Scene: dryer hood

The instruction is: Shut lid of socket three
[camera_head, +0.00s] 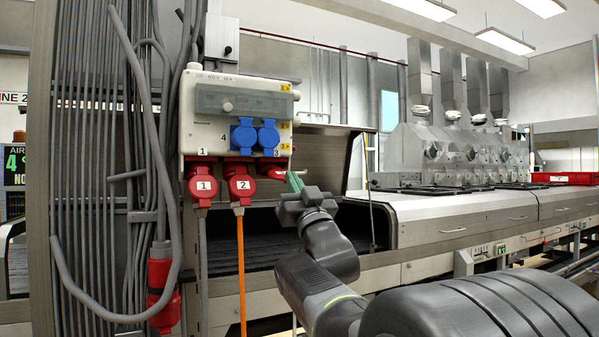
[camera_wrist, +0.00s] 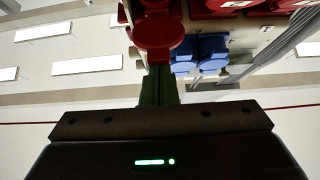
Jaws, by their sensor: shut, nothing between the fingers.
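Socket three is the right-hand red socket (camera_head: 270,171) in the bottom row of the grey socket box, below the label 3. Its round red lid (camera_wrist: 158,33) shows at the top of the wrist view; how far it stands open I cannot tell. My gripper (camera_head: 293,181) has narrow green fingers, shut and empty, just right of this socket and slightly below it. In the wrist view the fingertips (camera_wrist: 161,70) are right at the lid's edge; whether they touch it is unclear. The fingers hide part of the lid's edge.
Red plugs 1 (camera_head: 202,186) and 2 (camera_head: 240,186) hang left of socket three, with a grey and an orange cable below. Two blue sockets (camera_head: 255,137) sit just above. A steel machine (camera_head: 440,222) lies behind on the right. Space right of the box is open.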

